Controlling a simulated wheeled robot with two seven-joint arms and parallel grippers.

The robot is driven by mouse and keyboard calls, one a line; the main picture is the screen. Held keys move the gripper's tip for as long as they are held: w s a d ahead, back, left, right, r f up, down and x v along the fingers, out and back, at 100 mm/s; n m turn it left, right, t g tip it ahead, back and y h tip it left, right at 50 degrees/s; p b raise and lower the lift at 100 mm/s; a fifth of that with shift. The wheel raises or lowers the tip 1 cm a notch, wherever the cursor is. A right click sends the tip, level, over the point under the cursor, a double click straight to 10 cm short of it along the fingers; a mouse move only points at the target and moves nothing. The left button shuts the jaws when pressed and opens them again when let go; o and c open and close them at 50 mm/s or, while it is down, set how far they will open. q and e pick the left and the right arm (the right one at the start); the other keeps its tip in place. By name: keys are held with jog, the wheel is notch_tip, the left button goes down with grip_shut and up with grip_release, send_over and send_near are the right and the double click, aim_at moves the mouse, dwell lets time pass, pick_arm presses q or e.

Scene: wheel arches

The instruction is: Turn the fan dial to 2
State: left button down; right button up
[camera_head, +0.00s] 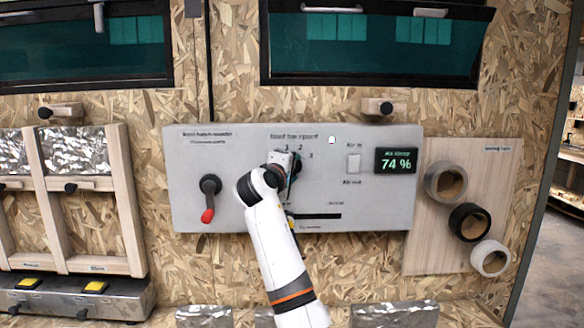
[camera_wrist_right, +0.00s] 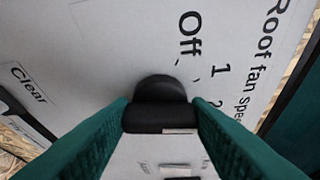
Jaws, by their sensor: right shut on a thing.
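The fan dial (camera_head: 299,168) is a black knob on the grey control panel, under the words "Roof fan speed", with 1, 2 and 3 printed around it. In the right wrist view the black dial (camera_wrist_right: 160,90) sits between two green finger pads, with "Off", "1" and part of "2" printed near it. My right gripper (camera_head: 284,165) is shut on the dial; its fingers also show in the wrist view (camera_wrist_right: 161,117). The gripper hides part of the dial in the head view, and I cannot tell which setting it points to. My left gripper is not in view.
A red-tipped lever (camera_head: 208,200) is left of my right arm. Tape rolls (camera_head: 469,222) hang on a wooden board farther right. Windows are above the panel (camera_head: 385,212).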

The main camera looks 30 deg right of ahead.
jog(key=shift+m+y+p, duration=0.3)
jog(key=shift+m+y, duration=0.1)
jog(key=shift+m, duration=0.4)
jog(key=o, duration=1)
jog(key=shift+a, duration=0.1)
jog(key=shift+b+v, duration=1.6)
jog(key=shift+v, duration=4.35)
